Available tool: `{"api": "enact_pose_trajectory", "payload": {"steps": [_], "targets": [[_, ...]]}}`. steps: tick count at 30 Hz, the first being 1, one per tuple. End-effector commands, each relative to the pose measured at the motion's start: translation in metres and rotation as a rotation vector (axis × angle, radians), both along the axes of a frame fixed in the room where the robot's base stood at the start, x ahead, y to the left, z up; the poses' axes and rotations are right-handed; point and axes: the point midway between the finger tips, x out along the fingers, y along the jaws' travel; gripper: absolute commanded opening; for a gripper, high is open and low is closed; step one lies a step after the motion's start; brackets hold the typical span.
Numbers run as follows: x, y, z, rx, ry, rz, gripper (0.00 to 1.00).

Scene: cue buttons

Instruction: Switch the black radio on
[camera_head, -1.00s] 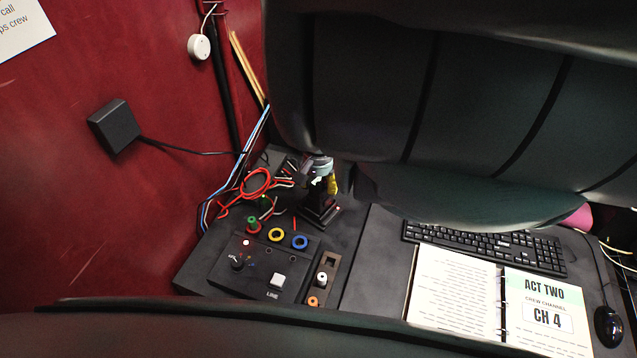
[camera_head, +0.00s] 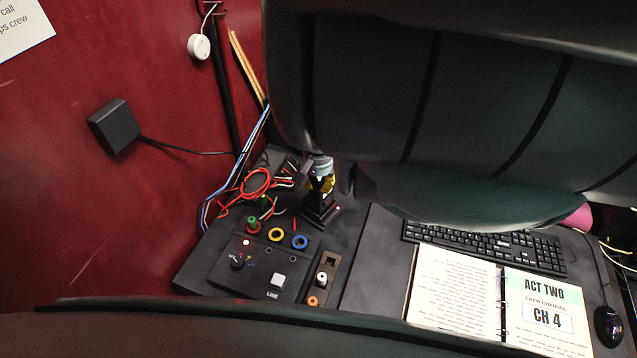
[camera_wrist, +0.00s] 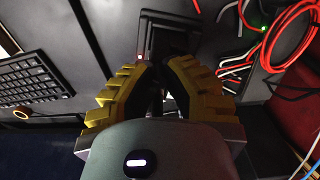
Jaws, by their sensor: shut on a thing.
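The black radio (camera_head: 317,205) stands upright on a dark base on the desk, left of centre in the head view. A small red light (camera_head: 338,208) shows at the base's right corner. My gripper (camera_head: 325,183) has yellow ribbed fingers and is at the radio's top. In the wrist view, the fingers of my gripper (camera_wrist: 158,75) come together around a dark part between them. The gripper is shut on the radio's upper part. Dark shadow and the fingers hide exactly which part is held.
A control panel with a white button (camera_head: 278,280) and coloured rings lies in front of the radio. Red cables (camera_head: 257,183) are to its left. A keyboard (camera_head: 485,245) and an open binder (camera_head: 540,315) lie right.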

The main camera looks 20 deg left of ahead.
Motion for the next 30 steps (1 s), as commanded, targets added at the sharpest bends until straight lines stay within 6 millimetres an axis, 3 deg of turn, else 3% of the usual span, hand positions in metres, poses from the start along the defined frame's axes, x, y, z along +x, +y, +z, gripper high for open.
{"api": "enact_pose_trajectory", "payload": {"steps": [15,29,30], "targets": [[-0.0012,0.0,-0.0004,0.0,0.002,-0.435,0.0],[0.0003,0.0003,0.0,0.001,-0.001,-0.484,0.0],[0.0003,0.0002,0.0,0.001,-0.001,-0.484,0.11]]}}
